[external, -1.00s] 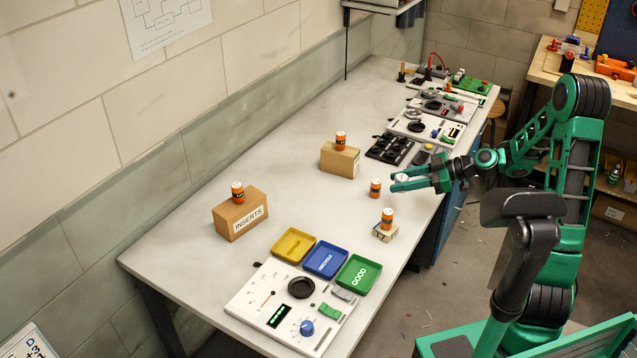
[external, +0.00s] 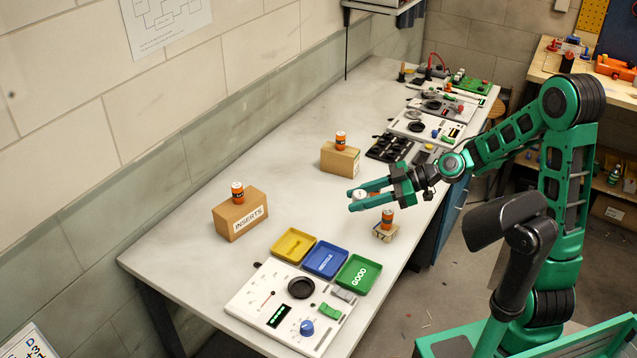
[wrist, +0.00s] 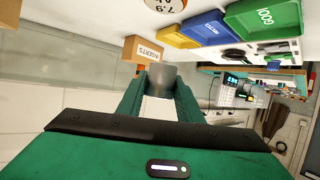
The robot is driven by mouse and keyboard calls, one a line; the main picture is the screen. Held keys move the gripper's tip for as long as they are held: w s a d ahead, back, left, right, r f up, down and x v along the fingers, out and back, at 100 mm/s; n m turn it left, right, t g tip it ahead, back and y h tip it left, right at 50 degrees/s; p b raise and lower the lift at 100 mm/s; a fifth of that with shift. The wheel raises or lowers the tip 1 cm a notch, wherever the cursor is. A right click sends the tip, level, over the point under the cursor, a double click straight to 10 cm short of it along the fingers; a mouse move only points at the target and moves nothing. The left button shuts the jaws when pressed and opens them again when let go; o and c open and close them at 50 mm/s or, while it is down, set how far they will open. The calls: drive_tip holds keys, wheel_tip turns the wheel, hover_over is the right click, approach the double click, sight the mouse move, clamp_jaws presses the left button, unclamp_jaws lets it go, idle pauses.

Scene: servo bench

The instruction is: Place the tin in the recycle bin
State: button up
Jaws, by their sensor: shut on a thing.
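The tin is a plain grey cylinder (wrist: 162,76), held between my gripper's two fingers in the wrist view. In the external view the pale tin (external: 360,194) shows at the fingertips of my gripper (external: 358,197), which is shut on it above the table. The recycle bin is the blue tray (external: 325,260), between a yellow tray (external: 293,245) and a green GOOD tray (external: 358,273). My gripper is behind and to the right of it. In the wrist view the blue tray (wrist: 203,28) appears at the upper right.
An orange canister (external: 387,218) stands on a small block just below my gripper. Canisters also top the INSERTS box (external: 240,216) and another cardboard box (external: 340,160). A control panel (external: 290,308) lies in front of the trays. The table's middle left is clear.

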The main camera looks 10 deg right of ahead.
drive_tip(key=s+a+r+n+g, duration=0.2)
drive_tip(key=s+a+n+g, duration=0.25)
drive_tip(key=s+a, duration=1.4)
drive_tip(key=shift+g, duration=0.25)
drive_tip(key=w+d+f, duration=0.1)
drive_tip(key=w+f, duration=0.1)
drive_tip(key=w, duration=0.1)
drive_tip(key=w+d+f, duration=0.2)
drive_tip(key=w, duration=0.1)
drive_tip(key=w+d+f, duration=0.2)
drive_tip(key=w+f, duration=0.1)
drive_tip(key=shift+w+d, duration=0.15)
hover_over(320, 269)
drive_tip(key=shift+f, duration=2)
drive_tip(key=shift+f, duration=0.6)
drive_tip(key=o, duration=1)
drive_tip(key=shift+o, duration=0.2)
